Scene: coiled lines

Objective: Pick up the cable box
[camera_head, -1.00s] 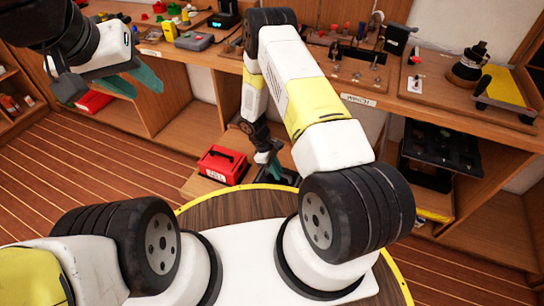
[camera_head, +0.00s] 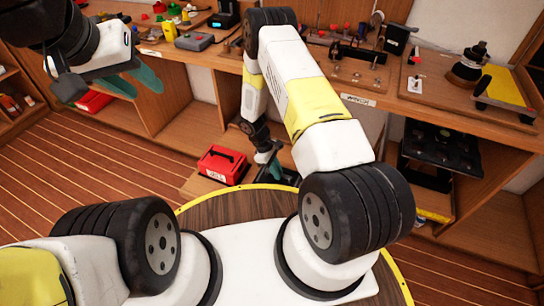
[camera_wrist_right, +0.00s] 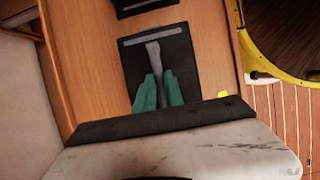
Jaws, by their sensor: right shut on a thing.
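My right gripper (camera_wrist_right: 160,84) points down with its teal fingers closed on a narrow grey strip (camera_wrist_right: 154,55). The strip lies over a black flat-looking thing (camera_wrist_right: 181,64) with a pale edge. I cannot tell whether this is the cable box; no readable label shows there. In the head view my right gripper (camera_head: 268,156) is low behind my arm, just right of a red box (camera_head: 222,165) with a dark handle and a white label too small to read. My left gripper (camera_head: 148,86) is open and empty, high at the upper left.
A wooden workbench (camera_head: 385,95) with tools and small parts runs across the back. Open shelves lie below it. Another red box (camera_head: 95,101) sits in the left shelf. A black tray (camera_head: 442,148) is in the right shelf. The planked floor (camera_head: 80,185) at left is clear.

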